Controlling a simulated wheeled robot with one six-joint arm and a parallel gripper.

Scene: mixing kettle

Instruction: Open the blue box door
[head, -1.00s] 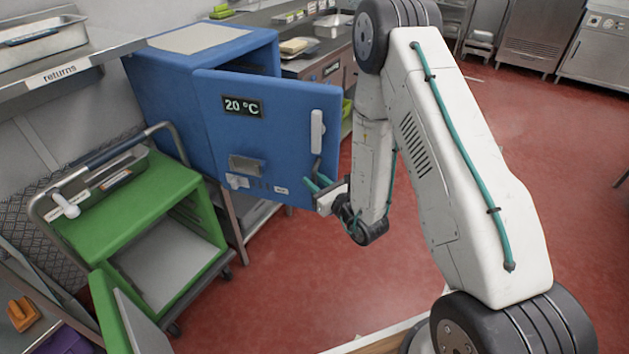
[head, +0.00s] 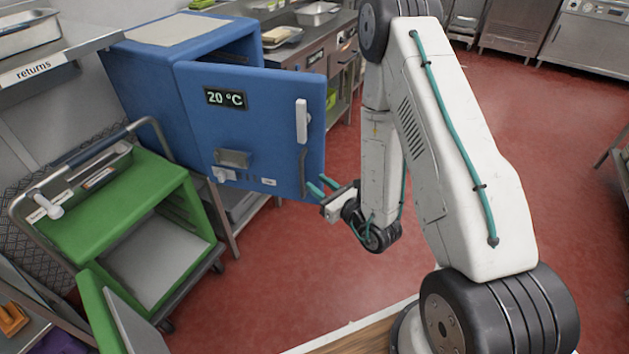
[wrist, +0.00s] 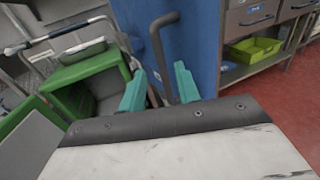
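The blue box (head: 140,75) stands on a steel table at the upper left. Its blue door (head: 250,125) is swung partly out, with a gap at the top showing the dark interior. The door carries a "20 °C" display, a white upright handle (head: 302,121) and a dark bar handle (head: 304,172) low near its free edge. My gripper (head: 318,187) is just right of that lower edge. In the wrist view its two teal fingers (wrist: 159,88) are spread apart. The dark bar handle (wrist: 160,60) shows between and beyond them; I cannot tell whether they touch it.
A green cart box (head: 120,200) with its own door open stands on a wheeled trolley at the left. A "returns" shelf (head: 40,65) is above it. Counters with drawers (head: 315,50) run behind the blue door. Red floor (head: 270,270) is clear in front and at right.

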